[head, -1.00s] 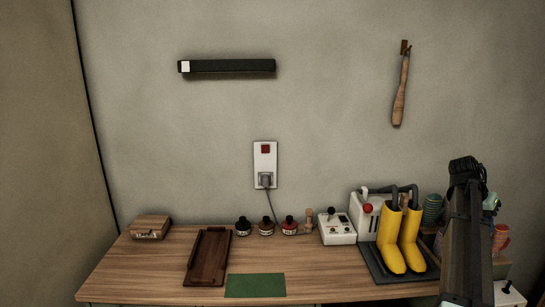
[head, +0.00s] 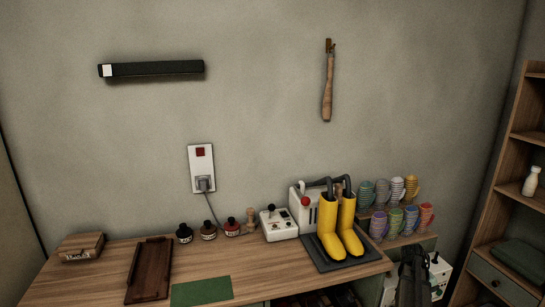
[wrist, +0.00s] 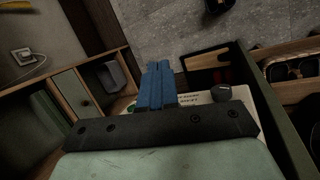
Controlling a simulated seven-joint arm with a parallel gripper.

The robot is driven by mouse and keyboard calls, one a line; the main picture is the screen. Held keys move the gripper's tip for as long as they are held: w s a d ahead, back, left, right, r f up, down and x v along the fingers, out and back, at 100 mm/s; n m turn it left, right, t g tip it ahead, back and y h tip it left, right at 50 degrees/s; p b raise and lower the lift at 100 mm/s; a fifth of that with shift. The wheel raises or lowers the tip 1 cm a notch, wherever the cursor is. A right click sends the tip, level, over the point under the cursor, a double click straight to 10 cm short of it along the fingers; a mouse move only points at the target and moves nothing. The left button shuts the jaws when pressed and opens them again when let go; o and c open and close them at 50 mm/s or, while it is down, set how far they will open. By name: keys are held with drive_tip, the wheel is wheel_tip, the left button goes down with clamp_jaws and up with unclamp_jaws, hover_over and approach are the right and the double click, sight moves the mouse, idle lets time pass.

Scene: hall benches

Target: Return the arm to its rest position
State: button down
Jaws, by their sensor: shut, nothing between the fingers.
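My gripper (wrist: 158,84) shows in the wrist view with its blue fingers pressed together and nothing between them. Beyond the fingers are a white box with a dark knob (wrist: 221,92) and a grey floor (wrist: 190,35). In the head view a dark part of my arm (head: 412,278) stands low at the right, in front of the bench's right end. The fingertips cannot be made out in that view.
On the wooden bench (head: 105,285) are a brown tray (head: 149,270), a green mat (head: 201,291), several ink bottles (head: 208,231), a white control box (head: 279,225) and yellow boots (head: 338,228). Mugs (head: 396,222) stand behind my arm. A shelf unit (head: 505,185) is at right.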

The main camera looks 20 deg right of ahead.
drive_tip(key=s+a+f+n+y, duration=0.2)
drive_tip(key=s+a+f, duration=0.2)
drive_tip(key=a+f, duration=0.5)
drive_tip(key=s+a+f+n+g+y, duration=0.1)
drive_tip(key=s+a+f, duration=0.1)
drive_tip(key=a+f, duration=0.75)
drive_tip(key=s+a+f, duration=0.1)
drive_tip(key=a+f, duration=0.5)
drive_tip(key=a, duration=0.7)
drive_tip(key=s+a+f+g, duration=0.1)
drive_tip(key=s+a+f, duration=0.2)
drive_tip(key=s+a, duration=0.6)
drive_tip(key=s+a+f+g, duration=0.1)
drive_tip(key=s+a+f, duration=0.3)
drive_tip(key=s+a, duration=0.6)
drive_tip(key=shift+a+y, duration=0.3)
drive_tip(key=shift+a, duration=0.65)
